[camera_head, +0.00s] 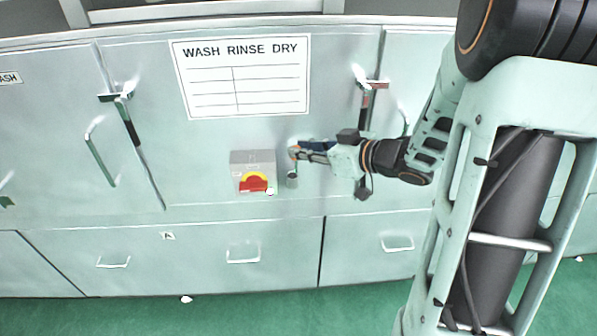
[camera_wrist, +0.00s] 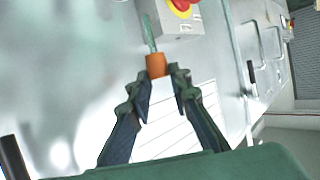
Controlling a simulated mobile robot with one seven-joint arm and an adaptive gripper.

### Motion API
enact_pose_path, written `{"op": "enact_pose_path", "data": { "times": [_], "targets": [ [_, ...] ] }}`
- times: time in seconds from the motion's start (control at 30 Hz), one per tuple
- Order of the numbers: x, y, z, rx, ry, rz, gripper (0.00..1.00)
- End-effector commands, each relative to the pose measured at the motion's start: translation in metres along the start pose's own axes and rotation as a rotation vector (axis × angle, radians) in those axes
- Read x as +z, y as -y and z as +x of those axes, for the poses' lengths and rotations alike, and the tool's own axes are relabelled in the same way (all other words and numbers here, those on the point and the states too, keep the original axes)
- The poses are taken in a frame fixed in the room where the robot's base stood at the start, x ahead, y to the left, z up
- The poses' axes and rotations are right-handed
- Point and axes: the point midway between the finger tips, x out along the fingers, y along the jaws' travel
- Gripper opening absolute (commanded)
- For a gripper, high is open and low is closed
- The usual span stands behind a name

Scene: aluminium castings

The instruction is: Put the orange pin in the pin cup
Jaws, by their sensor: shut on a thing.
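The orange pin shows its orange head (camera_wrist: 156,66) between my gripper's (camera_wrist: 162,80) two fingertips in the wrist view. A thin greenish-grey shaft runs from it alongside the grey switch box. In the head view my gripper (camera_head: 297,152) is in front of the cabinet panel, just right of the box, shut on the pin; a little orange (camera_head: 293,154) shows at the tips. A small grey cylinder, seemingly the pin cup (camera_head: 292,181), is just below. I cannot tell whether the pin's lower end is inside it. The cup is not clear in the wrist view.
The grey switch box (camera_head: 253,172) with a red and yellow rotary switch is close on the left of my gripper. A WASH RINSE DRY sign (camera_head: 241,77) is above. Cabinet doors with handles (camera_head: 101,158) flank the panel; drawers (camera_head: 243,255) are below.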

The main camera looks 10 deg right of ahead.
Motion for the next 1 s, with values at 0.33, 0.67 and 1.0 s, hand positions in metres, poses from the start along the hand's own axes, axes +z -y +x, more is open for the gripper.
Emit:
{"op": "enact_pose_path", "data": {
  "times": [0.33,0.67,1.0],
  "targets": [
    [0.033,-0.021,0.044,0.0,0.0,0.0,0.0],
    [0.04,-0.028,0.057,-0.001,0.0,0.0,0.0],
    [0.069,-0.03,0.071,0.0,-0.001,0.0,0.0]
  ]
}}
